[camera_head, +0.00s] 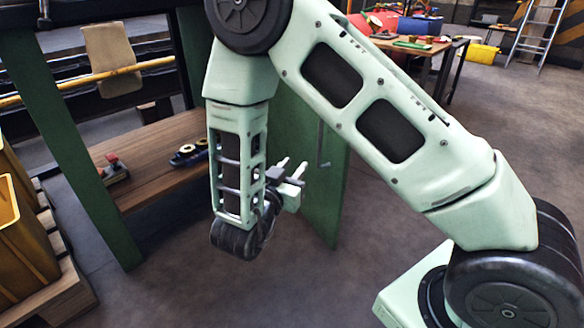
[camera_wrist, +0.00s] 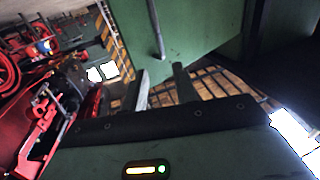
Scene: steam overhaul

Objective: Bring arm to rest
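My mint-green arm (camera_head: 330,80) fills the middle and right of the head view, bent at the elbow, with its forearm hanging down. My gripper (camera_head: 293,165) is small in the head view, beside the lower end of the forearm and in front of a green panel. In the wrist view my gripper (camera_wrist: 163,82) shows two fingers with a gap between them and nothing held. The gripper is open.
A green panel (camera_head: 330,190) with a handle stands close behind my gripper. A wooden shelf (camera_head: 160,180) lies left of the forearm. Yellow bins (camera_head: 22,245) stand at the left edge. Red machinery (camera_wrist: 40,130) shows in the wrist view. The floor in front is clear.

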